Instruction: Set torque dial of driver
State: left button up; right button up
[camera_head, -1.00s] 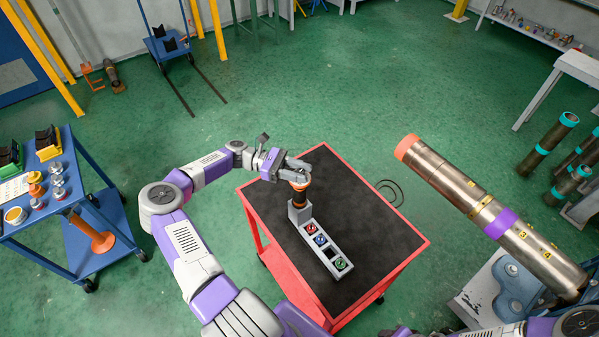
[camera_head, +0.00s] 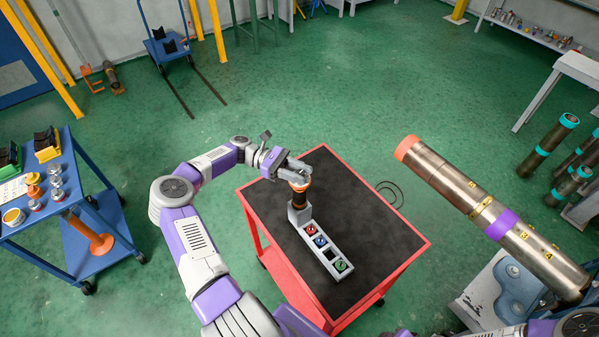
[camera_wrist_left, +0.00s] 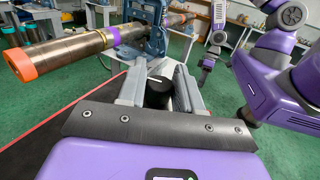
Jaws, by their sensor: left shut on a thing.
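The driver (camera_head: 300,196) stands upright in a grey holder at the end of a socket tray on the red cart. It has a dark body with an orange ring near its top. My left gripper (camera_head: 298,174) is at the driver's top, shut on its dial. In the left wrist view the dark round dial (camera_wrist_left: 158,92) with a pale mark sits between the two grey fingers (camera_wrist_left: 159,88). The dial's setting is too small to read.
The grey tray (camera_head: 330,250) holds red, blue and green sockets and one empty dark slot. The red cart's black top (camera_head: 370,220) is otherwise clear. A long pipe (camera_head: 480,205) in a blue vise (camera_head: 515,285) stands at right. A blue cart (camera_head: 85,180) with parts is at left.

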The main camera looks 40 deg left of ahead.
pick_arm(q)
jog(key=shift+f, duration=0.15)
dwell(0.4)
jog(key=o, duration=0.9)
jog(key=shift+o, duration=0.2)
jog(key=b+v, duration=0.1)
jog(key=v, duration=0.6)
jog(key=shift+a, duration=0.3)
